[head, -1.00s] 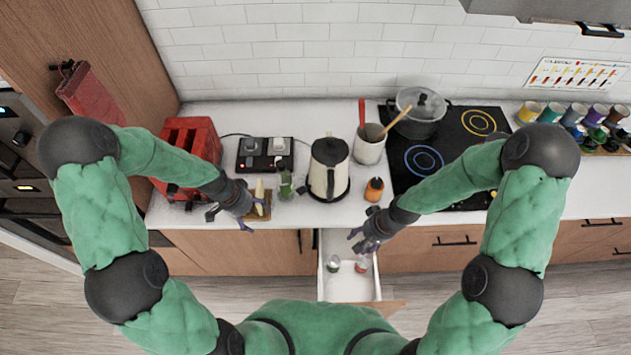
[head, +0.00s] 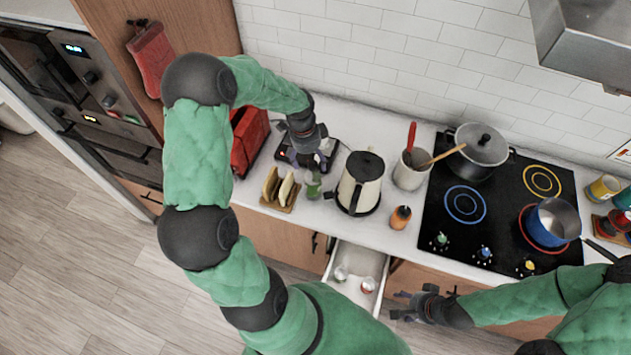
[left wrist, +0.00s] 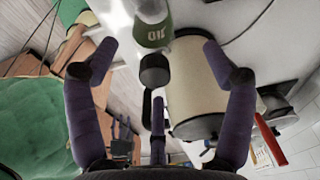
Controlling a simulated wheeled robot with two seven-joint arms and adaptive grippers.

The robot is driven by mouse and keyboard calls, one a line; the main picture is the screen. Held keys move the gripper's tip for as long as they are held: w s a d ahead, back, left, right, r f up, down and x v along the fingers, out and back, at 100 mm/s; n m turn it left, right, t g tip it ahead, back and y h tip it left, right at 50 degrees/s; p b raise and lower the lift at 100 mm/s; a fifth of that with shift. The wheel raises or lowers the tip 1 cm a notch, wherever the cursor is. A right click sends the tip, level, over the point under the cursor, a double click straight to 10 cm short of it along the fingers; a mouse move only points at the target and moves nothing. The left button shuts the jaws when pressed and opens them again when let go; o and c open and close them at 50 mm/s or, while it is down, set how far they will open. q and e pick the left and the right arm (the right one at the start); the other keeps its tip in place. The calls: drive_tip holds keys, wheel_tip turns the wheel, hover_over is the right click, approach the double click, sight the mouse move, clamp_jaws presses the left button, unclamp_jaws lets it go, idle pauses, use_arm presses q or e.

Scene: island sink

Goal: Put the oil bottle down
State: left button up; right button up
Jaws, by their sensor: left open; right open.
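The oil bottle (head: 313,186), small and green, stands upright on the white counter between the toast rack and the kettle. In the left wrist view its green "OIL" label (left wrist: 152,32) and dark cap show between and beyond my spread fingers. My left gripper (head: 322,160) is open and empty, just behind the bottle in the head view. I see no finger closed on the bottle. My right gripper (head: 402,307) is open and empty, low in front of the cabinets, right of the open drawer.
A cream kettle (head: 361,186) stands close right of the bottle. A toast rack (head: 280,190) is at its left, a red toaster (head: 248,140) further left. An orange-brown bottle (head: 400,217) and utensil crock (head: 411,172) stand right of the kettle. The drawer (head: 358,260) below is open.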

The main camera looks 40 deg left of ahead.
sight(314, 172)
use_arm(q)
drive_tip(key=shift+d+f, duration=0.3)
drive_tip(key=shift+f, duration=0.25)
drive_tip(key=f, duration=0.4)
drive_tip(key=shift+s+d+p, duration=0.2)
drive_tip(key=shift+d+p, duration=0.15)
drive_tip(key=shift+p, duration=0.05)
drive_tip(key=shift+w+f, duration=0.1)
drive_tip(key=shift+f, duration=0.5)
clamp_jaws()
